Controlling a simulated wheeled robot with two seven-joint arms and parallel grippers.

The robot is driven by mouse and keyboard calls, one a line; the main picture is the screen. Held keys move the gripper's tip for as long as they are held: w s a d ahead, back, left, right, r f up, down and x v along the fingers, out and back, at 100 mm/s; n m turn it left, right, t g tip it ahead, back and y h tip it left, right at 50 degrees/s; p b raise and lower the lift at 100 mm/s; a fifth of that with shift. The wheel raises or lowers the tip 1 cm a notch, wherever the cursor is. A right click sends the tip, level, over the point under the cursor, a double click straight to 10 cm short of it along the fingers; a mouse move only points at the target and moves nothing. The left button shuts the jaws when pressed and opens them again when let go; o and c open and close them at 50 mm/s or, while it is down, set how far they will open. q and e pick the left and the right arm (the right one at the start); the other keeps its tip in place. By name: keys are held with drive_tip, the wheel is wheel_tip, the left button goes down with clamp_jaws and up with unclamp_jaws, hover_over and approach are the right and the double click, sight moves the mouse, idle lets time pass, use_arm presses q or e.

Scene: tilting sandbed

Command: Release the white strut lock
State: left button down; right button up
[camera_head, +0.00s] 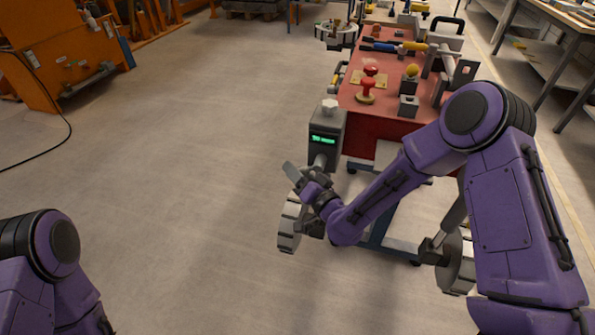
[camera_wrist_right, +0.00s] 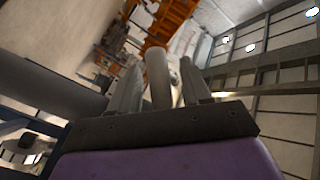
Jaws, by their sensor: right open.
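I cannot clearly make out a white strut lock. A pale knob (camera_head: 329,105) sits on top of a grey box (camera_head: 326,135) with a lit green display, at the cart's near left corner. My right gripper (camera_head: 302,190) is just below this box, its fingers apart. In the right wrist view, the open fingers (camera_wrist_right: 161,66) stand on either side of a grey rounded bar (camera_wrist_right: 157,78). Whether they touch it I cannot tell. Of my left arm only purple links show at bottom left; its gripper is out of the picture.
The red-topped cart (camera_head: 385,120) carries red knobs (camera_head: 368,84), yellow-handled tools (camera_head: 414,46) and small grey blocks (camera_head: 408,106). The floor on the left is clear.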

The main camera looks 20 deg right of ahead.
drive_tip(key=shift+w, duration=0.15)
clamp_jaws()
drive_tip(key=shift+f, duration=0.1)
drive_tip(key=t+b, duration=0.1)
drive_tip(key=b, duration=0.1)
drive_tip(key=m+b, duration=0.1)
drive_tip(key=b, duration=0.1)
drive_tip(key=shift+w+a+r+t+b, duration=0.15)
drive_tip(key=shift+a+r+t+b, duration=0.15)
drive_tip(key=shift+t+b, duration=0.1)
drive_tip(key=shift+r+m, duration=0.25)
drive_tip(key=shift+m, duration=0.15)
drive_tip(key=shift+r, duration=0.3)
